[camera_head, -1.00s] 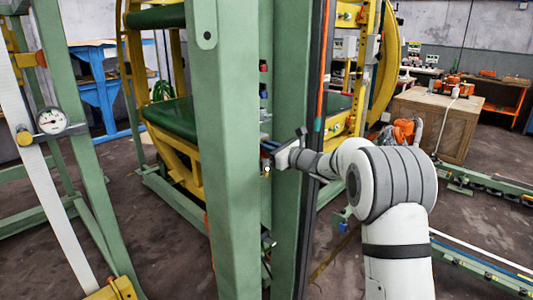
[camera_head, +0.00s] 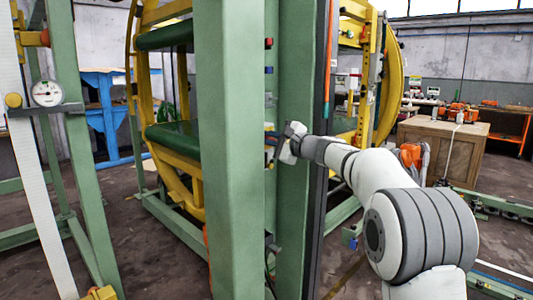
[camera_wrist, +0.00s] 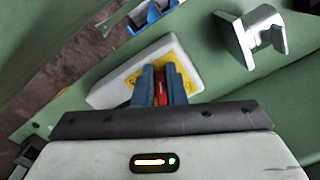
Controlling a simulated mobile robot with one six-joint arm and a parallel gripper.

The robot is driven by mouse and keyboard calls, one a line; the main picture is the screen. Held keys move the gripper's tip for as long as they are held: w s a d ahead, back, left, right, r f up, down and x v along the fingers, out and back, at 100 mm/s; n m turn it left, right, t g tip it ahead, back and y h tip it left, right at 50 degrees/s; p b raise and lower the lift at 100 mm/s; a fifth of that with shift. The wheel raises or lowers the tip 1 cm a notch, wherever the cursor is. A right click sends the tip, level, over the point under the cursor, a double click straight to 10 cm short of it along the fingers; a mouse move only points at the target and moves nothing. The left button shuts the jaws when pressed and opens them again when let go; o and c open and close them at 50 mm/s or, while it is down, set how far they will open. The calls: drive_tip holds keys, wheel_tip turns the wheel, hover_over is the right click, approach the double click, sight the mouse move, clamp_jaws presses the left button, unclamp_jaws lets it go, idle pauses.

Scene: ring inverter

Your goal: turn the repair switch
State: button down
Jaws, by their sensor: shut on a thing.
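The repair switch shows in the wrist view as a small red knob (camera_wrist: 160,92) on a yellow plate (camera_wrist: 187,83). The plate sits on a pale grey box (camera_wrist: 120,88) fixed to a green surface. My gripper (camera_wrist: 161,72) has two blue fingers, one on each side of the red knob, and they are shut on it. In the head view my gripper (camera_head: 272,140) reaches in at the green upright post (camera_head: 295,200). The switch is hidden or too small to make out there.
A shiny metal bracket (camera_wrist: 252,38) stands on the green surface right of the switch box. A second green post (camera_head: 232,160) stands close left of my gripper. A yellow ring frame (camera_head: 390,75) is behind. A wooden crate (camera_head: 445,150) stands at the right.

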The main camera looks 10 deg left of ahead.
drive_tip(key=n+b, duration=0.1)
drive_tip(key=b, duration=0.1)
drive_tip(key=f+n+b, duration=0.1)
drive_tip(key=n+b, duration=0.3)
drive_tip(key=shift+w+d+f+b, duration=0.15)
drive_tip(key=shift+d+f+b, duration=0.15)
drive_tip(key=shift+f, duration=0.1)
drive_tip(key=shift+r+n, duration=0.1)
drive_tip(key=shift+n, duration=0.3)
drive_tip(key=shift+r, duration=0.1)
drive_tip(key=c, duration=1.6)
unclamp_jaws()
drive_tip(key=shift+c, duration=0.2)
drive_tip(key=shift+o, duration=0.8)
drive_tip(key=shift+w+d, duration=0.1)
drive_tip(key=shift+w, duration=0.05)
